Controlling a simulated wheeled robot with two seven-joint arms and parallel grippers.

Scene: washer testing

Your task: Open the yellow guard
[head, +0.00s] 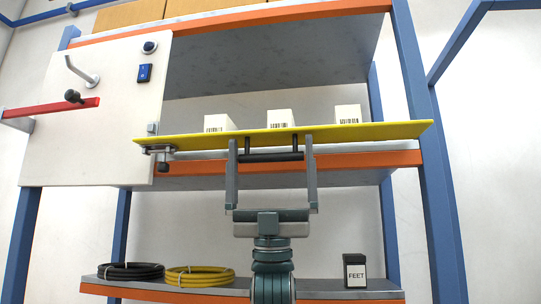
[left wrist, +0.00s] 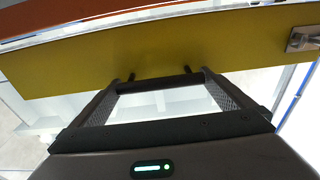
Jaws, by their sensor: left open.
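The yellow guard (head: 370,131) is a long flat panel spanning the front of the middle shelf, with a metal hinge bracket (head: 158,149) at its left end. A black bar handle (head: 270,156) sticks out below its middle on two posts. My left gripper (head: 270,143) is open, with one finger on each side of the handle and its tips close to the guard. In the left wrist view the guard (left wrist: 60,70) fills the upper part, and the two handle posts show between the fingers of the left gripper (left wrist: 158,80). I cannot tell whether the fingers touch the handle. My right gripper is not in view.
Three white boxes (head: 281,118) stand behind the guard. A white board (head: 90,130) with a red lever (head: 50,108) and a blue switch (head: 145,73) is at left. Black cable (head: 130,272), yellow cable (head: 200,276) and a black FEET container (head: 355,270) are on the lower shelf.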

